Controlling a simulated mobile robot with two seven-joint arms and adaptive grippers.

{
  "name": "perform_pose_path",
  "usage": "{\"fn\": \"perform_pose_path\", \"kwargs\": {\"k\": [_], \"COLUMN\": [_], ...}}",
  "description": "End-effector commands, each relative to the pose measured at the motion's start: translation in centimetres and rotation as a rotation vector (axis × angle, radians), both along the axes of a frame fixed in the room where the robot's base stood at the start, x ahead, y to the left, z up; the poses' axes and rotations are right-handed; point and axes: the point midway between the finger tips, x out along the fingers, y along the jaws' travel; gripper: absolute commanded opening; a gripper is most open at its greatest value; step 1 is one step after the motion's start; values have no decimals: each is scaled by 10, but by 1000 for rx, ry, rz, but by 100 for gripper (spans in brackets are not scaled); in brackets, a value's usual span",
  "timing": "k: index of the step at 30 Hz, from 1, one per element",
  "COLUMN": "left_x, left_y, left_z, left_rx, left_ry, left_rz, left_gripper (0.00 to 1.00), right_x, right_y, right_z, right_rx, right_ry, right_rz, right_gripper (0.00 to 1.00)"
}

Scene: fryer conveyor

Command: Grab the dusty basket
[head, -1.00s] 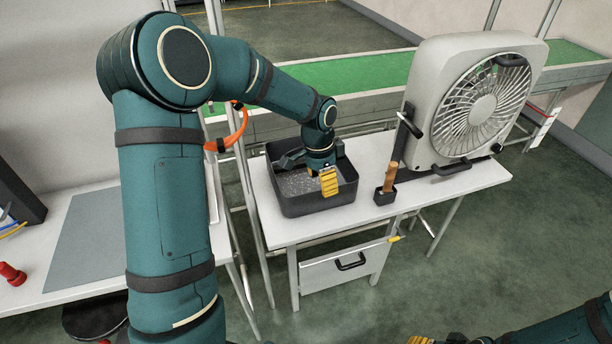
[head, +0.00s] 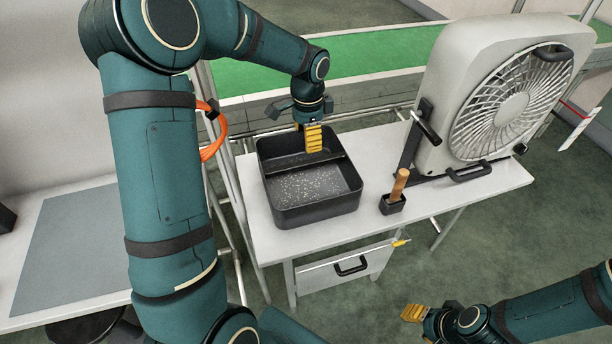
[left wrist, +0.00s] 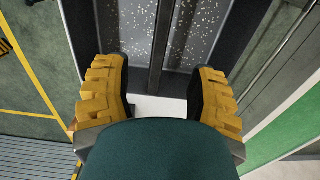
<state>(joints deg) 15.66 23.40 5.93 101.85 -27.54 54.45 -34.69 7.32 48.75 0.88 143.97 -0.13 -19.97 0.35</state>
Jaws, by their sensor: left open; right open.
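The dusty basket (head: 316,213) is a black rectangular bin with a divider and pale specks on its floor. It stands on the white table. My left gripper (head: 313,139) is over its back part, fingers pointing down and holding nothing. In the left wrist view my open gripper (left wrist: 158,84) has its yellow-padded fingers apart, with the basket's divider (left wrist: 158,45) between and beyond them and specked compartments on both sides. I cannot tell whether the fingers touch it. My right gripper (head: 414,313) is at the lower right, over the floor, away from the table.
A large grey fan (head: 490,100) stands at the table's right. A small black holder (head: 392,206) with a wooden handle (head: 399,184) sits between basket and fan. A green conveyor (head: 370,75) runs behind. A drawer (head: 345,268) hangs below the table.

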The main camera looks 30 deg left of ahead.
Motion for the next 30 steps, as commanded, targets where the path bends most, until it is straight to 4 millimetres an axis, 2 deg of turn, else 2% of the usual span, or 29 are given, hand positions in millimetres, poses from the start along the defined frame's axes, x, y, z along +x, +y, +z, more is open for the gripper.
{"fn": "perform_pose_path", "kwargs": {"k": [1,4,14,24,30], "left_x": [-1,0,-1,-4,-3], "left_y": [0,0,1,3,3], "left_z": [-13,-28,-49,-93,-94], "left_rx": [-1,0,-1,-2,-1], "left_ry": [3,1,1,1,-2], "left_rz": [0,1,1,1,1], "left_gripper": [57,57,57,57,57], "right_x": [0,0,1,4,4], "right_y": [0,0,0,0,0], "right_z": [-4,-7,-11,-23,-23], "right_rx": [0,0,-1,-1,-1], "right_ry": [1,0,-3,-8,-9], "right_rz": [1,1,1,0,0], "right_gripper": [47,47,47,47,47]}}
